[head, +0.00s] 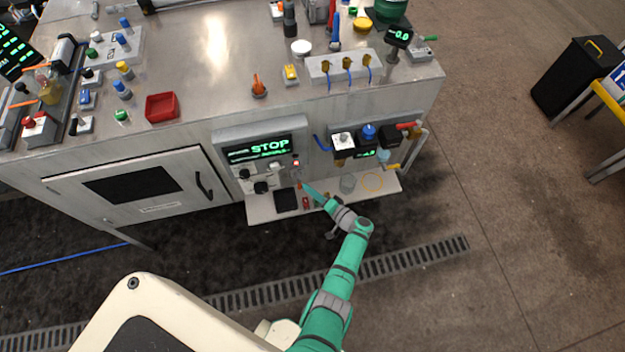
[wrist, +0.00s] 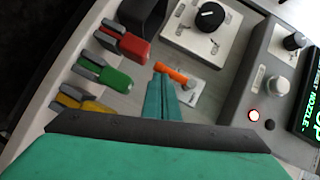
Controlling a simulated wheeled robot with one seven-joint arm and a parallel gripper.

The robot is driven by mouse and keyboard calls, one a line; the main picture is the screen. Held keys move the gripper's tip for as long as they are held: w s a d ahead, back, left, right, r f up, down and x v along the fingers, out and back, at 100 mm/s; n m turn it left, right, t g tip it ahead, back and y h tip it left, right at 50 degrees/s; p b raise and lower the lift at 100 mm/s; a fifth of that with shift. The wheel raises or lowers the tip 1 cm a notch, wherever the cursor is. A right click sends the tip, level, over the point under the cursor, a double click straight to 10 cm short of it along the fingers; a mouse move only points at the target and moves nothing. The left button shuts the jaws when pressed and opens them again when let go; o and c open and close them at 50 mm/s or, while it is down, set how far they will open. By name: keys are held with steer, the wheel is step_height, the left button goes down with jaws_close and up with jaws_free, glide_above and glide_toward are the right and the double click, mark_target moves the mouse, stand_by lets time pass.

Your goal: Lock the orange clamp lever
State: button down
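The orange clamp lever (wrist: 171,73) shows in the wrist view as a short orange bar. It lies slantwise just past my fingertips, by a small pale metal plate with a silver part. In the head view it is a small orange spot (head: 298,184) on the lower front of the machine. My gripper (wrist: 163,82) has its two teal fingers together, pointing at the lever, with nothing visible between them. I cannot tell whether the tips touch the lever. In the head view my gripper (head: 306,187) reaches in from the lower right.
Red (wrist: 125,43), green (wrist: 105,73) and yellow (wrist: 82,100) clips stand left of the fingers. The display (head: 262,149) reads STOP.

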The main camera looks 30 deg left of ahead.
stand_by(0.4)
steer(key=shift+w+d, duration=0.15)
steer(key=shift+d, duration=0.2)
steer(key=d, duration=0.1)
steer(key=w+d, duration=0.1)
steer(key=d, duration=0.2)
steer(key=shift+w+f, duration=0.1)
steer(key=shift+w, duration=0.2)
steer(key=f+v, duration=0.1)
steer(key=v, duration=0.7)
steer(key=shift+s+d+f, duration=0.15)
steer(key=shift+d+f, duration=0.05)
steer(key=shift+d, duration=0.3)
